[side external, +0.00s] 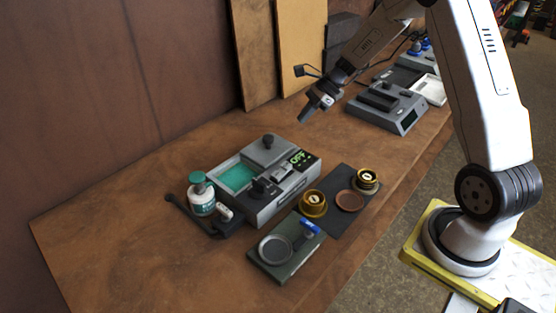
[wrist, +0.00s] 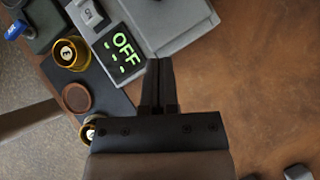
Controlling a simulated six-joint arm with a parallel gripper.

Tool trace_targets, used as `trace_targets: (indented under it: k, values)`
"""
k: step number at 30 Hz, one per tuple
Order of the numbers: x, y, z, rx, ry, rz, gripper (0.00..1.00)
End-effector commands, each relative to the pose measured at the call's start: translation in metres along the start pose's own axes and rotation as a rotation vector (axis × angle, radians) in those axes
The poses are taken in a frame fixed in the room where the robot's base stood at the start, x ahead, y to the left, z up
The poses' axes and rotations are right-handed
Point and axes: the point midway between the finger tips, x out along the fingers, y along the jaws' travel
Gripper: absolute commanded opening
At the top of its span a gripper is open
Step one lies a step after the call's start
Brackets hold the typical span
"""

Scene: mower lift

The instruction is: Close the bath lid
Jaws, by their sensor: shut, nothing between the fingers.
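The bath is a grey box unit (side external: 285,200) on the wooden bench, with an open basin of teal liquid (side external: 237,178) at its left. A grey lid (side external: 262,153) with a dark round knob lies beside the basin on the unit's back right part, leaving the liquid uncovered. In the wrist view, a grey plate that looks like the lid (wrist: 190,20) is at the top. My gripper (side external: 304,119) is shut and empty, above the bench behind and right of the unit. In the wrist view, its fingertips (wrist: 158,64) appear near the plate's lower edge; the height gap is unclear.
A green OFF display (side external: 302,157) sits on the unit. A bottle (side external: 202,194) stands to its left. Brass weights (side external: 313,204) and a brown dish (side external: 350,201) are on a dark mat in front, beside a green tray (side external: 268,267). Another grey device (side external: 388,108) stands at right.

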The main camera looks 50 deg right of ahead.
Motion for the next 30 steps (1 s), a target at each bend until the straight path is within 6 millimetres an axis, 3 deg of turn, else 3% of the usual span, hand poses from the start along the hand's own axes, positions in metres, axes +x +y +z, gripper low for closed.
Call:
trace_targets:
  k: [8, 13, 20, 30]
  values:
    - [0.044, 0.001, 0.000, 0.000, 0.001, 0.002, 0.00]
    - [0.059, 0.000, 0.015, -0.002, 0.001, 0.001, 0.00]
    - [0.071, 0.000, 0.025, -0.001, 0.001, 0.000, 0.00]
    - [0.072, 0.000, 0.026, 0.000, 0.001, -0.001, 0.00]
